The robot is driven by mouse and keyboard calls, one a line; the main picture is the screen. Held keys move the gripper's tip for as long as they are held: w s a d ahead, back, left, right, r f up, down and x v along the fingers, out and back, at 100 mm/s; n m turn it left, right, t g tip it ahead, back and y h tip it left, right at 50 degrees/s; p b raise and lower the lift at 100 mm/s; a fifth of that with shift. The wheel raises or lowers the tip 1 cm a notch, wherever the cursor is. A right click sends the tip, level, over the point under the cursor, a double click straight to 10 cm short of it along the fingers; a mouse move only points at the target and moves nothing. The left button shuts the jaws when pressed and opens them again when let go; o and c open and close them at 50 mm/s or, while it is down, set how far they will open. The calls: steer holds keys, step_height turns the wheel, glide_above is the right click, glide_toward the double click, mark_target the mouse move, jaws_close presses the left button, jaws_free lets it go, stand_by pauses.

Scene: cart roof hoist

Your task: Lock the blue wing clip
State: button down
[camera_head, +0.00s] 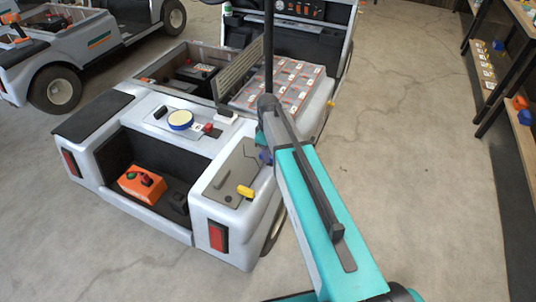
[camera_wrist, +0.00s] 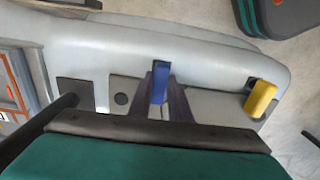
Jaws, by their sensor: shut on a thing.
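The blue wing clip (camera_wrist: 159,80) is on the light grey cart body in the wrist view, its long side running up and down the picture. My gripper (camera_wrist: 161,96) has its two dark fingers on either side of it, shut on it. In the head view a small part of the blue wing clip (camera_head: 266,157) shows beside my arm, at the rear deck's edge; the fingers are mostly hidden there. Whether the clip is locked cannot be told.
A yellow clip (camera_wrist: 261,98) sits to the right on the same cart body; it also shows in the head view (camera_head: 246,191). A dark post (camera_head: 268,50) rises behind my arm. An orange box (camera_head: 141,185) stands in the rear recess.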

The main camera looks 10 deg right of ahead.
steer(key=shift+a, duration=0.2)
steer(key=c, duration=1.6)
jaws_free()
steer(key=shift+d, duration=0.1)
steer(key=shift+c, duration=0.2)
steer(key=shift+r, duration=0.1)
step_height(320, 180, up, 14)
steer(key=shift+b, duration=0.45)
steer(key=shift+f, duration=0.2)
